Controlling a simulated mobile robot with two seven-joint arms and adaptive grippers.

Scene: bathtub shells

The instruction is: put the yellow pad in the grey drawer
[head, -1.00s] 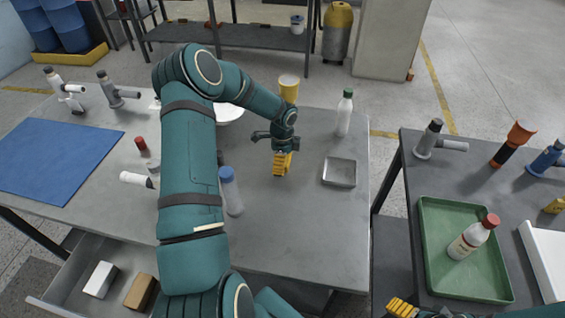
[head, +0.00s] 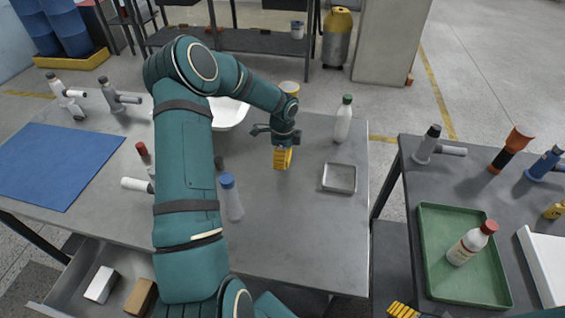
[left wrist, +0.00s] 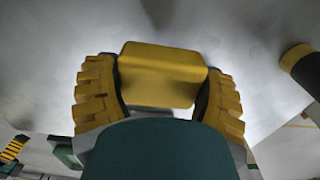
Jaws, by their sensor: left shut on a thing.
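The yellow pad (left wrist: 160,75) is a small block between the two ridged yellow fingers of my left gripper (left wrist: 158,95) in the left wrist view, and the fingers are shut on it. In the head view my left gripper (head: 283,158) is over the back middle of the grey table, pointing down; the pad is hard to tell from the fingers there. The grey drawer (head: 65,290) is pulled open below the table's front left and holds a white block and a brown block. My right gripper (head: 402,310) shows only partly at the bottom edge.
A blue-capped bottle (head: 231,198) stands beside my left arm. A blue mat (head: 60,163) covers the table's left. A green tray (head: 432,285) is on the right table.

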